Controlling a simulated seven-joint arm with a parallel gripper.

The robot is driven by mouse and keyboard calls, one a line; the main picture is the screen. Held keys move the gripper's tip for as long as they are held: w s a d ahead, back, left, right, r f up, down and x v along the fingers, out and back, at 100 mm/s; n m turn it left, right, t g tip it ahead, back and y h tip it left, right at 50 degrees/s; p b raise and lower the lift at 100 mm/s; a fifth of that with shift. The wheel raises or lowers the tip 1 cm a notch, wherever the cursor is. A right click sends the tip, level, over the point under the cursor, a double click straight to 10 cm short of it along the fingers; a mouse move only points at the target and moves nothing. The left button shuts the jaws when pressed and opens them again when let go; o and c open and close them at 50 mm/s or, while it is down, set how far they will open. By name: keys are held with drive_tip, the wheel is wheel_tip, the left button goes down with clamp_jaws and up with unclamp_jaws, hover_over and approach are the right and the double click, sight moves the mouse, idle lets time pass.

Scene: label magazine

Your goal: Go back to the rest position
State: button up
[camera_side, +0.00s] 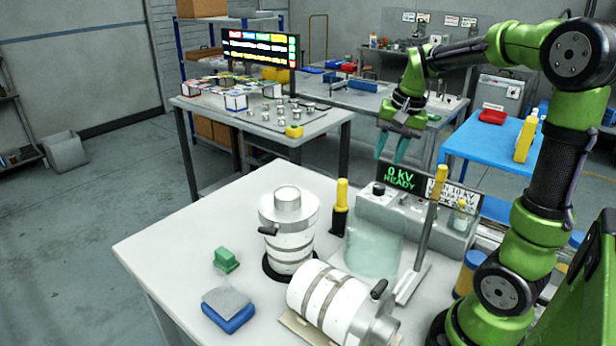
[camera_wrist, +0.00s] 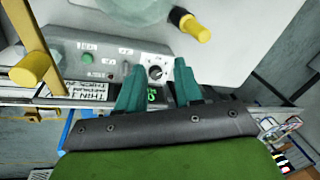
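My gripper (camera_side: 393,150) has teal fingers and hangs above the far side of the white table (camera_side: 160,240), over the control box (camera_side: 440,222) with its lit "0 kV READY" display (camera_side: 401,176). The two fingers stand apart with nothing between them. In the wrist view my gripper (camera_wrist: 158,82) also shows its fingers spread and empty, with the control box (camera_wrist: 115,62) and its black knob behind them. The fingers appear clear of the box. No rest position is marked in either view.
An upright metal canister (camera_side: 290,235) and a lying one (camera_side: 335,305) stand on the white table. A yellow-handled tool (camera_side: 341,195), a yellow-topped post (camera_side: 428,225), a green block (camera_side: 226,261) and a blue block (camera_side: 229,311) are nearby. The table's left part is clear.

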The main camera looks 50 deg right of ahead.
drive_tip(key=s+a+n+t+y, duration=0.1)
drive_tip(key=s+a+n+t, duration=0.1)
drive_tip(key=a, duration=0.8)
drive_tip(key=s+a+r+n+t, duration=0.1)
drive_tip(key=s+a+n, duration=0.3)
drive_tip(key=a, duration=0.7)
drive_tip(key=n+t, duration=0.1)
drive_tip(key=n, duration=0.1)
drive_tip(key=shift+s+a+r+n+t+y, duration=0.25)
drive_tip(key=shift+s+a+n+t+y, duration=0.05)
drive_tip(key=shift+y, duration=0.1)
